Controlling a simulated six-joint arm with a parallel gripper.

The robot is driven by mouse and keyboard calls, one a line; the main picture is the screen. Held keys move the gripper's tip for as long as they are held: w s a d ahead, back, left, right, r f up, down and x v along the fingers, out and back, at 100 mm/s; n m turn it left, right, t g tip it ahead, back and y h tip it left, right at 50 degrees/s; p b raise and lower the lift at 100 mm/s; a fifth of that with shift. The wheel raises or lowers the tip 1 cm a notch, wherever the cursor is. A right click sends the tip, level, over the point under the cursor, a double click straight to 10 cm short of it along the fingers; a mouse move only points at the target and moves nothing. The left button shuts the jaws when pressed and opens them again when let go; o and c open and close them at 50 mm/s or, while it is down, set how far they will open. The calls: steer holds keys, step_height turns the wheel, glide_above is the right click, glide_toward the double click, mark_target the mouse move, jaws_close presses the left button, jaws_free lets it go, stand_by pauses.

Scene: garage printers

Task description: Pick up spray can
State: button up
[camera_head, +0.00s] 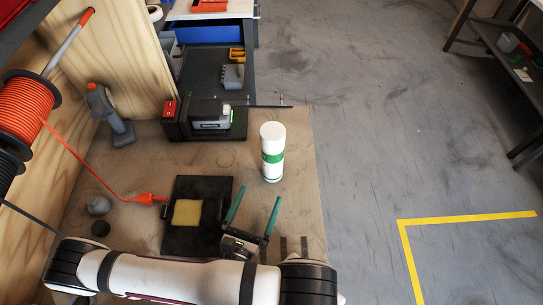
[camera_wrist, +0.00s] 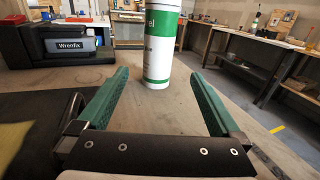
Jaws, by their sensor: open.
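The spray can (camera_head: 272,152) is a white cylinder with a green band and stands upright on the workbench near its right edge. In the wrist view the can (camera_wrist: 160,45) stands ahead of my gripper, between the lines of its two fingers, with its top cut off by the frame. My gripper (camera_head: 256,205) has two green fingers, spread open and empty, a little short of the can. In the wrist view the gripper (camera_wrist: 160,92) also shows open, with bare bench between the fingers and the can.
A black pad (camera_head: 198,236) with a yellow square lies left of my gripper. A dark boxed device (camera_head: 205,120) stands behind the can to the left. A cordless drill (camera_head: 108,112) and an orange cable reel (camera_head: 25,110) are at the left. The bench (camera_head: 300,200) is clear around the can.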

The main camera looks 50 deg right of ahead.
mark_target(270, 171)
steer(key=x, duration=0.9)
steer(key=shift+f, duration=0.1)
steer(key=x, duration=0.5)
steer(key=shift+w+d+f, duration=0.2)
steer(key=shift+w+d, duration=0.05)
steer(key=shift+w, duration=0.05)
jaws_close()
